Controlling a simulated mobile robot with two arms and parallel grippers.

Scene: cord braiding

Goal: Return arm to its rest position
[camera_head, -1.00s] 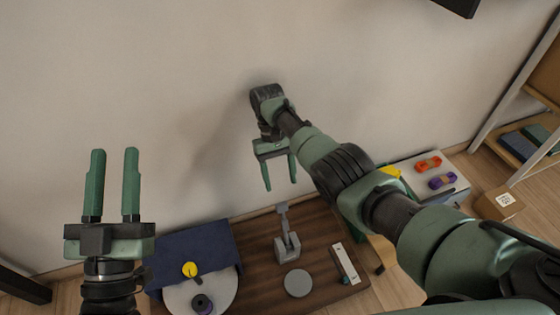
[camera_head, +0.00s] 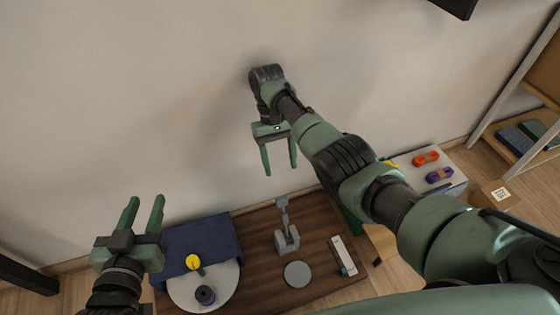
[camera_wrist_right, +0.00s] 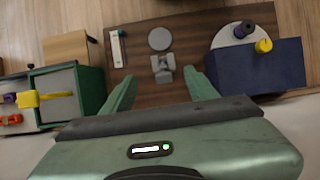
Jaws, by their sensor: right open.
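My left gripper (camera_head: 142,214) is at the lower left of the head view, fingers pointing up and apart, with nothing between them. It is just left of the dark blue cloth (camera_head: 196,242). My right gripper (camera_head: 280,172) hangs in front of the wall, above the back of the brown table (camera_head: 245,222). Its fingers point down, are spread, and hold nothing. In the right wrist view its fingers (camera_wrist_right: 158,90) frame the grey stand (camera_wrist_right: 163,68), which is apart from them.
On the table are the grey stand (camera_head: 286,232), a grey disc (camera_head: 297,274), a white strip (camera_head: 343,256) and a round white plate (camera_head: 220,289) with purple and yellow pieces. Orange (camera_head: 426,158) and purple (camera_head: 439,175) cord bundles lie on a side surface. A shelf stands far right.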

